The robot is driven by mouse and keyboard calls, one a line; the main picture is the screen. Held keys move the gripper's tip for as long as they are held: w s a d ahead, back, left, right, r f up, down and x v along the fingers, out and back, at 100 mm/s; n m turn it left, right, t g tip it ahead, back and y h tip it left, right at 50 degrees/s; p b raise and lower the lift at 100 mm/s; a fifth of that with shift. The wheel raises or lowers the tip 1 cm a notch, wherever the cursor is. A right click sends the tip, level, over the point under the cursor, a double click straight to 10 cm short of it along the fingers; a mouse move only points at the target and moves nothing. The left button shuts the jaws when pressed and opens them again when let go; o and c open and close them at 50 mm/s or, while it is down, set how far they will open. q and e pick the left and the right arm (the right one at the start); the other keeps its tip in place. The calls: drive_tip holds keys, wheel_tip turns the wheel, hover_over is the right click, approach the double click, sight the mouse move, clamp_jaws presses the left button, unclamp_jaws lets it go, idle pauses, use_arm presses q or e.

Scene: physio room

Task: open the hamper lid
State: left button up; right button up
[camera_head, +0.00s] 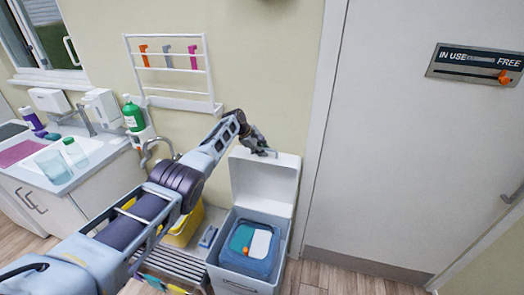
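The hamper (284,258) is a grey-blue box on the floor against the wall, right of the basin counter. Its white lid (268,187) stands raised and upright at the back, so the hamper is open from above. Inside it shows a blue, white and teal content with a small orange spot. My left gripper (267,152) is at the top edge of the lid, touching or very close to it. The fingers are small and dark, and I cannot tell whether they are open or shut. My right gripper is not in view.
A yellow bin (184,228) stands left of the hamper, partly behind my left arm. A wall rack (178,70) hangs above, and a green bottle (133,114) stands near the basin. A grey door (415,150) is on the right, with bare floor before it.

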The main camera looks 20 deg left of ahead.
use_arm(q)
drive_tip(key=shift+a+r, duration=0.1)
drive_tip(key=shift+r, duration=0.1)
drive_tip(key=v, duration=1.1)
drive_tip(key=shift+s+r, duration=0.2)
drive_tip(key=shift+r, duration=0.05)
idle(0.8)
drive_tip(key=shift+a+f, duration=0.1)
drive_tip(key=shift+a, duration=0.05)
